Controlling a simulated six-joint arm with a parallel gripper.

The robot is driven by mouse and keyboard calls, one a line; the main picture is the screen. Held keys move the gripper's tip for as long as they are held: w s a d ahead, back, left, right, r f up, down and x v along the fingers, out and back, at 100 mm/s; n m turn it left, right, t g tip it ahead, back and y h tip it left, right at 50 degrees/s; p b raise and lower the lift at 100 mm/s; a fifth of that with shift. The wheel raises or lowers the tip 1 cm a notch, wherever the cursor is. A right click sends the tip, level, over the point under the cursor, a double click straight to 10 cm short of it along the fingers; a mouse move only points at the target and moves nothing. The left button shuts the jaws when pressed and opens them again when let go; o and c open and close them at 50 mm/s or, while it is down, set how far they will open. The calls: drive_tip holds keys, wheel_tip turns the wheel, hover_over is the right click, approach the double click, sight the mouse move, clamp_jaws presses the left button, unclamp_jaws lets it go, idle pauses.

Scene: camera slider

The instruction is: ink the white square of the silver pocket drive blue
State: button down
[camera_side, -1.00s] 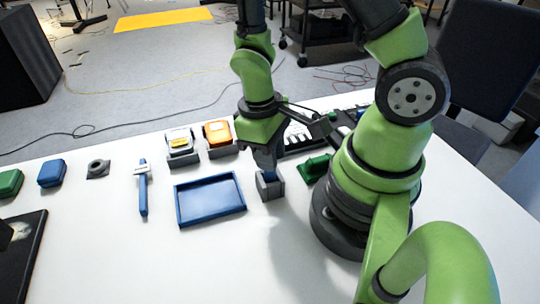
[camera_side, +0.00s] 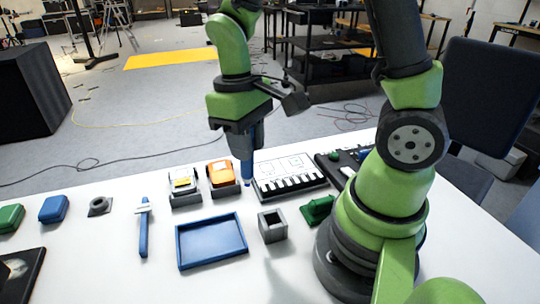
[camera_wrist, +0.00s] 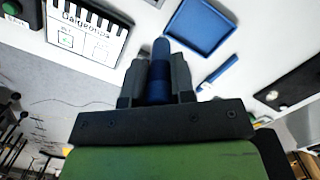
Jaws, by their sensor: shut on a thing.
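My gripper (camera_side: 244,146) is shut on a blue marker (camera_side: 248,171), tip down, above the table near the clapperboard's left end. The wrist view also shows the marker (camera_wrist: 161,70) upright between the two dark fingers (camera_wrist: 160,82). The grey square holder (camera_side: 272,227) is empty.
A white clapperboard (camera_side: 290,178) lies right of the marker. A blue tray (camera_side: 211,240) is in front of the blocks. A green stand (camera_side: 318,210) is right of the holder.

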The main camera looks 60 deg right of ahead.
drive_tip(key=w+d+m+t, duration=0.1)
drive_tip(key=w+d, duration=0.1)
drive_tip(key=w, duration=0.6)
drive_tip(key=w+d+m+t+y, duration=0.1)
drive_tip(key=w+d+m, duration=0.1)
drive_tip(key=w, duration=0.7)
drive_tip(key=shift+w+d+m, duration=0.25)
drive_tip(key=shift+w+m, duration=0.05)
drive_tip(key=shift+f, duration=0.15)
drive_tip(key=shift+f, duration=2.75)
drive_tip(key=shift+f, duration=0.6)
drive_tip(key=shift+w+a, duration=0.7)
drive_tip(key=shift+a, duration=0.05)
